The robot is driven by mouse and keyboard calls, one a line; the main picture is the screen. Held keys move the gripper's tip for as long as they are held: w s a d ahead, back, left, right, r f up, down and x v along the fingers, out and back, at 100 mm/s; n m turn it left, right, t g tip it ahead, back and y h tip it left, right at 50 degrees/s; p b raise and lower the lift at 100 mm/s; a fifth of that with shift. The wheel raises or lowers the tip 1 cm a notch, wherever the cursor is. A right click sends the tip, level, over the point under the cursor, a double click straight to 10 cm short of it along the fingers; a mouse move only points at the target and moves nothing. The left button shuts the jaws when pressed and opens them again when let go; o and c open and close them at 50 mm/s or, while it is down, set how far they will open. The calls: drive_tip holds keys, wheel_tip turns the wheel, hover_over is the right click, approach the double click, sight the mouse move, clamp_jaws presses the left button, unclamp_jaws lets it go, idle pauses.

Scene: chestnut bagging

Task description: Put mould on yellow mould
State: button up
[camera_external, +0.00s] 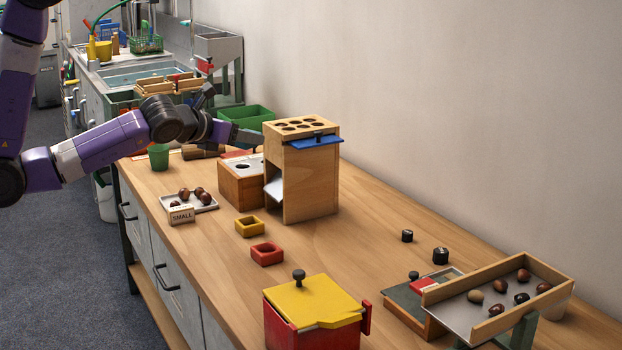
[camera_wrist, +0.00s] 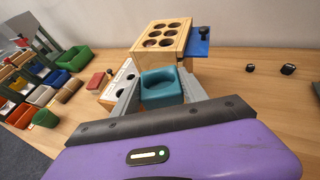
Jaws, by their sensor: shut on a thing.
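A teal square mould (camera_wrist: 160,96) with a hollow centre sits between the fingers of my gripper (camera_wrist: 162,90) in the wrist view. My gripper (camera_external: 248,137) is shut on it, above the bench beside the tall wooden box. In the external view the teal mould cannot be made out, and the fingertips are partly hidden at the box. The yellow mould (camera_external: 249,228) lies on the bench in front of the box, with its hollow facing up. A red mould (camera_external: 267,255) lies just nearer than the yellow one, apart from it.
The tall wooden box (camera_external: 309,180) with holes on top and a blue slide (camera_external: 313,141) stands close by. A tray of chestnuts (camera_external: 203,204) with a "SMALL" sign (camera_external: 182,216) lies left of the yellow mould. A green cup (camera_external: 158,157) stands behind. The red box with yellow lid (camera_external: 309,303) is nearer.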

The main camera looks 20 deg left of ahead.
sight(247, 222)
wheel_tip(247, 222, down, 19)
drive_tip(key=b, duration=0.4)
drive_tip(key=shift+r, duration=0.15)
drive_tip(key=o, duration=1.4)
